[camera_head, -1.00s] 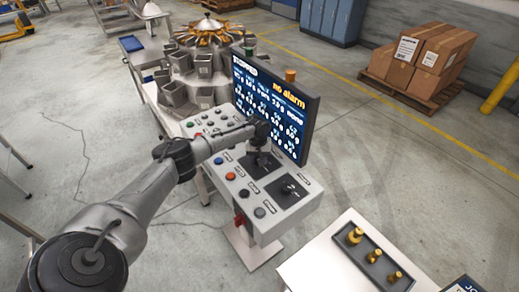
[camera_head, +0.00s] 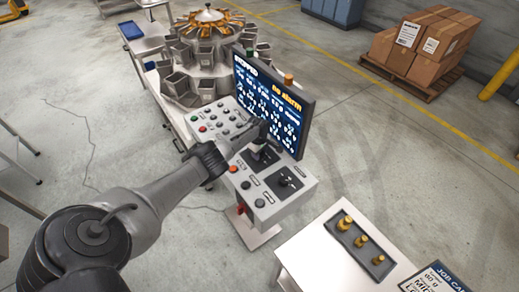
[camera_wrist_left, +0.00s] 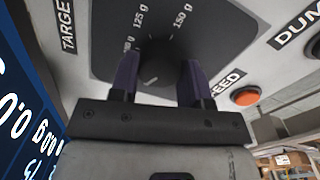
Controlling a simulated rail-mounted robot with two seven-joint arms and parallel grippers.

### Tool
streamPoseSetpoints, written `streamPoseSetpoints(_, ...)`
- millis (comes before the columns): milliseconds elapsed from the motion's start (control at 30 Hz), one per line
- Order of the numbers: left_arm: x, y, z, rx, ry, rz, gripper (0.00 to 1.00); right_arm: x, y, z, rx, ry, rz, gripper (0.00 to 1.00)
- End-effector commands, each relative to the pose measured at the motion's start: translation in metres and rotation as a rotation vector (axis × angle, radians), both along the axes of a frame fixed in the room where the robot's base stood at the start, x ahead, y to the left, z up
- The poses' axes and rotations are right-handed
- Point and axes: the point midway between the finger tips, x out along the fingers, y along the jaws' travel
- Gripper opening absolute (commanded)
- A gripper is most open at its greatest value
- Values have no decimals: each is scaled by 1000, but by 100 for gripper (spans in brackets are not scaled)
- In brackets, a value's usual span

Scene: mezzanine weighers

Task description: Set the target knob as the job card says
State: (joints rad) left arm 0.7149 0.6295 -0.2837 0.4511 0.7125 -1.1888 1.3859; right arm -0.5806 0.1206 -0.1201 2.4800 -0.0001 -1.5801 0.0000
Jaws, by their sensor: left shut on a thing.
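The target knob (camera_wrist_left: 157,62) is dark, on a black dial plate (camera_wrist_left: 108,50) marked 125 g and 150 g in the left wrist view. A label reading TARGET stands beside the plate. My left gripper (camera_wrist_left: 158,88) is shut on the knob, one finger on each side; I cannot tell exactly where its pointer aims. In the head view my left gripper (camera_head: 258,148) is at the upper dial of the control panel, hiding the knob. The job card (camera_head: 437,277) is at the bottom right, cut off by the frame edge; its setting is not clearly readable.
A second black knob (camera_head: 285,182) sits close in front. The screen (camera_head: 270,100) behind the panel reads STOPPED and no alarm. An orange button (camera_wrist_left: 245,96) is near the dial. A tray (camera_head: 360,240) with brass weights stands on a side table (camera_head: 317,262).

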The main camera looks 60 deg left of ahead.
Motion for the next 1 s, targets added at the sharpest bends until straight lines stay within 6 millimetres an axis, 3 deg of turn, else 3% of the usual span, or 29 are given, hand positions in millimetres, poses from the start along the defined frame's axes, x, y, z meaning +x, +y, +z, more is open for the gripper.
streamPoseSetpoints(500,0,0,2,-1,0,322,19,0,-1,13,-4,0,2,43)
streamPoseSetpoints(1000,0,0,3,0,-1,388,19,0,2,14,5,0,-4,43)
